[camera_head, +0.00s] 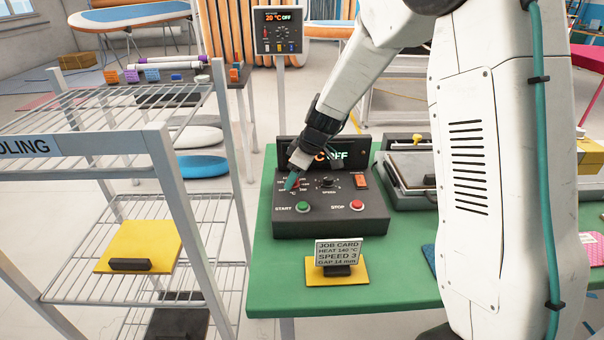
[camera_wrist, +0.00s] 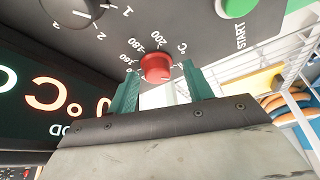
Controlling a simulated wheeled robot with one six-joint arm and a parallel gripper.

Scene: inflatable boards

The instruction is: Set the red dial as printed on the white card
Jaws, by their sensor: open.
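The red dial (camera_wrist: 156,67) sits on the dark control panel (camera_head: 341,213), with a °C scale around it; 180 and 200 are readable in the wrist view. Its pointer setting cannot be made out. My gripper (camera_wrist: 160,84) is open, with one teal finger on each side of the dial; whether they touch it cannot be told. In the head view my gripper (camera_head: 291,181) is at the panel's left and mostly hides the dial. The white card (camera_head: 338,252) stands in front of the panel and reads heat 140 °C, speed 3, gap 14 mm.
A black speed knob (camera_head: 327,183), orange switch (camera_head: 361,181), green start button (camera_head: 303,207) and red stop button (camera_head: 357,205) share the panel. The display (camera_head: 338,155) shows OFF, partly hidden. A wire rack (camera_head: 150,200) stands left of the green table (camera_head: 285,290).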

